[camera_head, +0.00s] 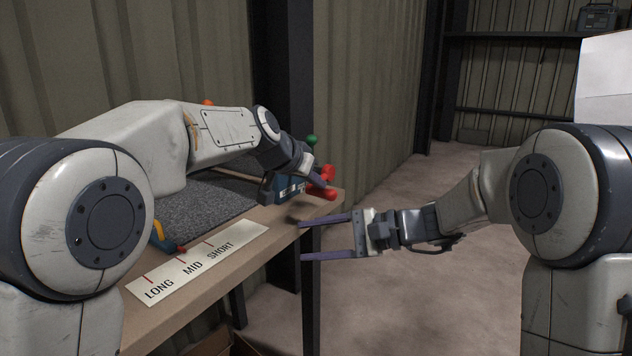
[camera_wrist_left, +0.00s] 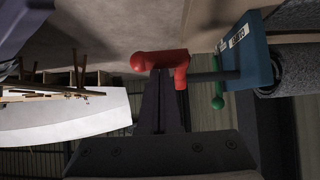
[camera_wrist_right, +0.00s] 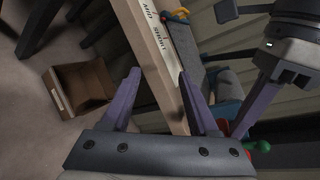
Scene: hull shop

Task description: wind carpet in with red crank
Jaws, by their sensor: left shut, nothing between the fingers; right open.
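The red crank (camera_head: 328,174) sits at the far right end of the bench, beside a blue housing (camera_head: 291,187). In the left wrist view the red crank (camera_wrist_left: 158,60) has its grip at the left, with a dark shaft running to the blue housing (camera_wrist_left: 254,55). My left gripper (camera_head: 328,184) is shut and empty, its fingertips right at the red crank; whether they touch it I cannot tell. The grey carpet (camera_head: 205,212) lies flat on the bench, partly hidden by my left arm. My right gripper (camera_head: 302,240) is open and empty off the bench's front edge.
A white strip marked LONG, MID, SHORT (camera_head: 196,262) lies along the front of the bench (camera_head: 262,247). A green knob (camera_head: 311,140) stands behind the crank. A cardboard box (camera_wrist_right: 82,87) is on the floor. Open floor lies to the right.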

